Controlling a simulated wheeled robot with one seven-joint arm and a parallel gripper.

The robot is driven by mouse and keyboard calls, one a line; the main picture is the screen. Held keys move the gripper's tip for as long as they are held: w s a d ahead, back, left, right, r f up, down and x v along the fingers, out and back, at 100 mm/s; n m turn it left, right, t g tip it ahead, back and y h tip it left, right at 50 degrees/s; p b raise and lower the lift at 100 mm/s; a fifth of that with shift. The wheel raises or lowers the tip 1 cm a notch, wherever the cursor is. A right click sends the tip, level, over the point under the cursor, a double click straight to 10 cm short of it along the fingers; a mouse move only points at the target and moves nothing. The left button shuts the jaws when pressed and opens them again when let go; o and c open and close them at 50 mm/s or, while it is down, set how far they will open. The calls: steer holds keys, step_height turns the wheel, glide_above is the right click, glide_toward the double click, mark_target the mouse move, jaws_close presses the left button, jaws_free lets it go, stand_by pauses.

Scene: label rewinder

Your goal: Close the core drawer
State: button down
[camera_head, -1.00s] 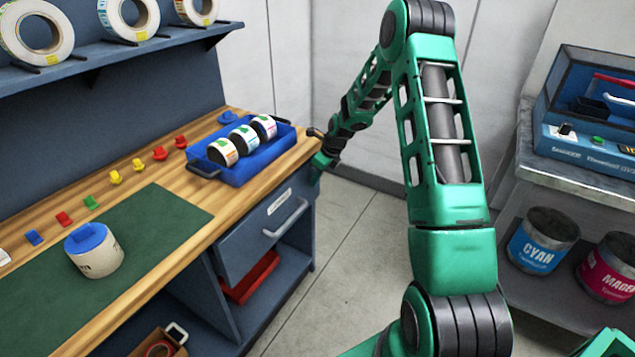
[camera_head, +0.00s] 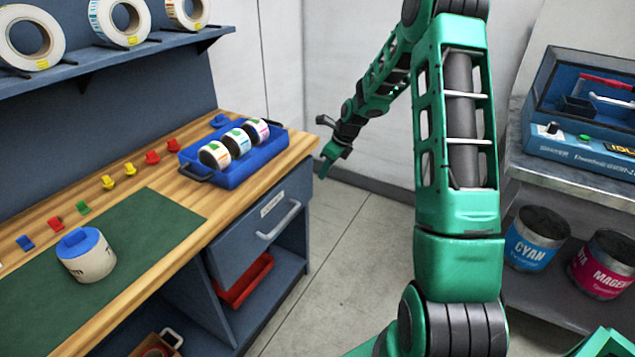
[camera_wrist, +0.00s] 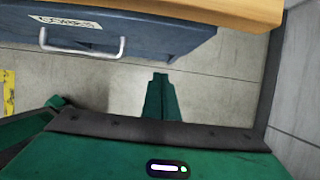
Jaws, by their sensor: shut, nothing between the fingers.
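The core drawer (camera_head: 250,232) is a dark blue-grey front with a pale handle (camera_head: 279,219) and a white label, under the wooden bench top. In the head view its front looks near flush with the cabinet; I cannot tell how far out it stands. In the wrist view the drawer (camera_wrist: 140,32) and its handle (camera_wrist: 80,46) lie at the upper left. My gripper (camera_head: 328,168) is to the right of the drawer, beyond the bench corner. In the wrist view my gripper (camera_wrist: 160,80) has its green fingers together, apart from the drawer, with bare floor around the tips.
The wooden bench (camera_head: 185,215) carries a blue tray (camera_head: 235,172) with several label rolls near its right end. A red bin (camera_head: 245,283) sits on the shelf below the drawer. A grey cart (camera_head: 570,185) with ink cans stands at right. The floor (camera_head: 335,240) between is clear.

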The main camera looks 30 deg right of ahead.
steer(key=s+f+n+y, duration=0.1)
steer(key=s+f+y, duration=0.2)
steer(key=s+f, duration=0.3)
steer(key=m+t+y, duration=0.1)
steer(key=t+y, duration=0.3)
steer(key=t, duration=0.8)
glide_toward(296, 193)
steer(key=x, duration=0.6)
steer(key=shift+w+a+r, duration=0.1)
steer(key=shift+w+r, duration=0.05)
steer(key=shift+w, duration=0.1)
